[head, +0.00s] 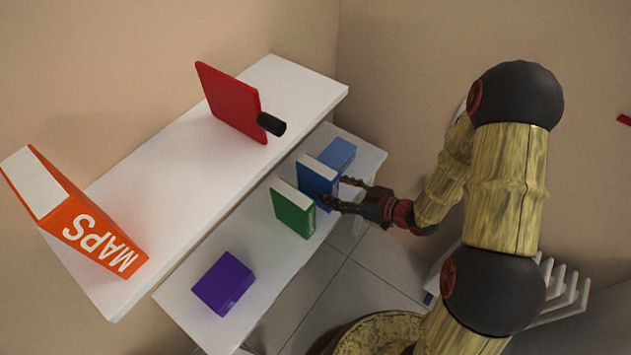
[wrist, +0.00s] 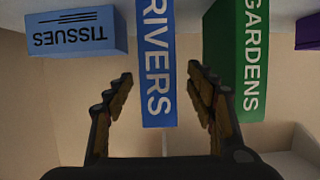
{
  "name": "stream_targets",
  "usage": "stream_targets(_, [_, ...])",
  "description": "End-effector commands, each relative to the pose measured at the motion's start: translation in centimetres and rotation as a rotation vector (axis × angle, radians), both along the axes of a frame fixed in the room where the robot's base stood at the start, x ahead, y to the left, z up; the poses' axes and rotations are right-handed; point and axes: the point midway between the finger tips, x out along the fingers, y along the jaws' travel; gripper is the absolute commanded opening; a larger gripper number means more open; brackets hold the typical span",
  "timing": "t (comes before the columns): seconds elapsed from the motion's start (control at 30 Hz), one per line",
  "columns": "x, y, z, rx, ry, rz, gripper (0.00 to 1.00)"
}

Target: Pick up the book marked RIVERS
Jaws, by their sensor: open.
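The RIVERS book (wrist: 158,60) is blue with white lettering and stands in the middle of the wrist view. In the head view the blue book (head: 316,178) stands upright on the lower white shelf. My gripper (wrist: 158,92) is open, with one finger on each side of the RIVERS spine in the picture. In the head view my gripper (head: 332,191) is at the front of the blue book and hides part of it. I cannot tell whether the fingers touch it.
The green GARDENS book (wrist: 251,60) stands close on one side, and the light blue TISSUES box (wrist: 76,32) on the other. A purple box (head: 223,284) sits farther along the lower shelf. The upper shelf (head: 185,180) holds the orange MAPS book (head: 85,225) and a red item (head: 232,103).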

Motion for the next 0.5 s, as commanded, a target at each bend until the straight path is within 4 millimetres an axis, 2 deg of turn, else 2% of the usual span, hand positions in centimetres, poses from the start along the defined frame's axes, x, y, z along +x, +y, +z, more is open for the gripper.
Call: stream_targets(0.5, [3.9, 4.7, -1.7, -0.001, -0.001, 0.003, 0.56])
